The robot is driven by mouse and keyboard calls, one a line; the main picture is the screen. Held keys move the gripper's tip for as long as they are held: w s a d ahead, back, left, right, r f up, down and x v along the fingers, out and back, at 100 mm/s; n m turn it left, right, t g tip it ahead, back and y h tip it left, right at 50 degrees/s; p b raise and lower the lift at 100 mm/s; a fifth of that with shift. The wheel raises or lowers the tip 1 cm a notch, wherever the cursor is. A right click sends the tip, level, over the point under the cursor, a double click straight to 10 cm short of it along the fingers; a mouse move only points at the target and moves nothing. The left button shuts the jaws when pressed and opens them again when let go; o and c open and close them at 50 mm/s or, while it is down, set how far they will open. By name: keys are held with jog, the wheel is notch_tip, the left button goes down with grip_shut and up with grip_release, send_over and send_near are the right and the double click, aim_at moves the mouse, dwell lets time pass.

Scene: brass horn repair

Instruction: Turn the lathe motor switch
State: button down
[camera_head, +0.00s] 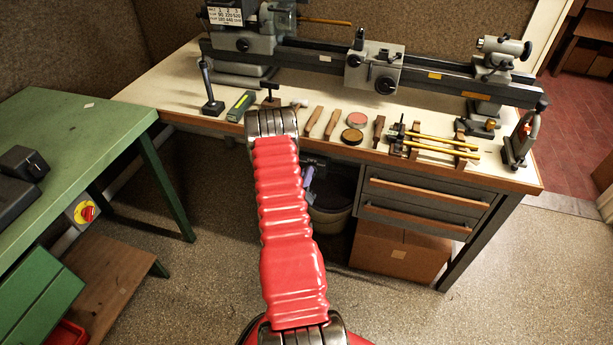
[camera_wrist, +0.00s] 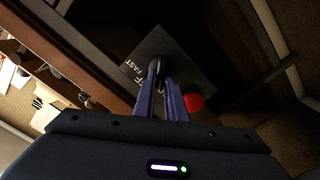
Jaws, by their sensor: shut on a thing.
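In the wrist view a dark switch plate (camera_wrist: 188,58) carries partly visible white lettering that includes "FAST". A black switch knob (camera_wrist: 155,66) stands out from it. The two blue-purple fingers of my gripper (camera_wrist: 160,84) are shut on this knob. Which mark the knob points to cannot be told, as the fingers hide part of the lettering. A red round button (camera_wrist: 194,102) is just right of the fingers. In the head view my gripper (camera_head: 308,181) shows only as a bit of purple below the bench edge; my red arm hides the switch there.
The grey lathe (camera_head: 425,70) stands on the bench (camera_head: 150,88), with hand tools along its front edge. Drawers (camera_head: 425,205) and a cardboard box (camera_head: 400,250) are below right. A green table (camera_head: 75,120) with a red-and-yellow switch (camera_head: 85,212) stands left.

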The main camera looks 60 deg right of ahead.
jog(key=shift+w+n, duration=0.15)
jog(key=shift+n, duration=0.15)
jog(key=c, duration=1.8)
grip_release()
jog(key=shift+a, duration=0.1)
jog(key=s+a, duration=0.2)
jog(key=a, duration=1.1)
jog(key=shift+s+a, duration=0.15)
jog(key=shift+a, duration=0.05)
jog(key=shift+f, duration=0.1)
